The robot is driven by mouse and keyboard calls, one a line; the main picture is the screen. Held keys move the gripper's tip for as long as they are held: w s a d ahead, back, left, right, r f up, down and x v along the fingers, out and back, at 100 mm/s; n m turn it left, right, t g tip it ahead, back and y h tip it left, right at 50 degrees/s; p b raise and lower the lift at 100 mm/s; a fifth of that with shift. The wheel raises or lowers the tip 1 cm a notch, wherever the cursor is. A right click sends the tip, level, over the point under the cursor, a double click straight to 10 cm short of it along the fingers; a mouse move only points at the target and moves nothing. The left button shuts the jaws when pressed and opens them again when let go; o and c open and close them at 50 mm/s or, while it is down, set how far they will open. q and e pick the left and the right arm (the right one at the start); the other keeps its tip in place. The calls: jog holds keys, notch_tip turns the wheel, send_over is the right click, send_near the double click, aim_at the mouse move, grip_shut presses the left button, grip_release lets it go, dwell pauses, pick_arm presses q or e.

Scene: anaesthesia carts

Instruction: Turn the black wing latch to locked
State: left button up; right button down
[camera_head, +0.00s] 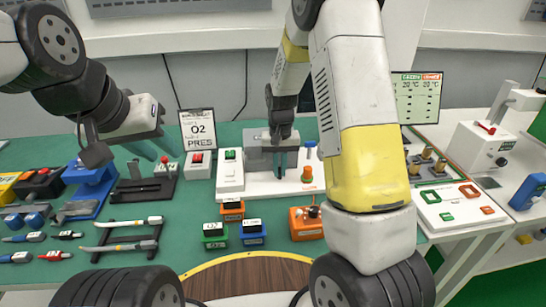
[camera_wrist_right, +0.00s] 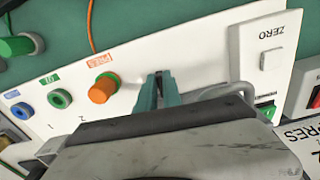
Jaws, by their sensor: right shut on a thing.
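My right gripper (camera_head: 279,168) points down over the white panel (camera_head: 262,190) in the head view. In the right wrist view its teal fingers (camera_wrist_right: 159,92) are closed around a small dark piece, apparently the black wing latch (camera_wrist_right: 158,74), of which only a bit shows between the tips. In the head view the latch is hidden by the fingers, and its angle cannot be read. My left gripper (camera_head: 153,148) is empty at the left, its two teal fingers spread apart above the bench.
On the panel, an orange knob (camera_wrist_right: 103,88) labelled PRES, a green port (camera_wrist_right: 59,98) and a ZERO button (camera_wrist_right: 271,60) flank the fingers. Coloured blocks (camera_head: 252,232) stand in front. An O2 PRES sign (camera_head: 199,130) stands behind, left. Pens on a rack (camera_head: 125,246) lie front left.

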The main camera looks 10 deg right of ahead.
aim_at(280, 172)
jog(key=shift+n, duration=0.6)
jog(key=c, duration=1.5)
grip_release()
jog(key=shift+r, duration=3.9)
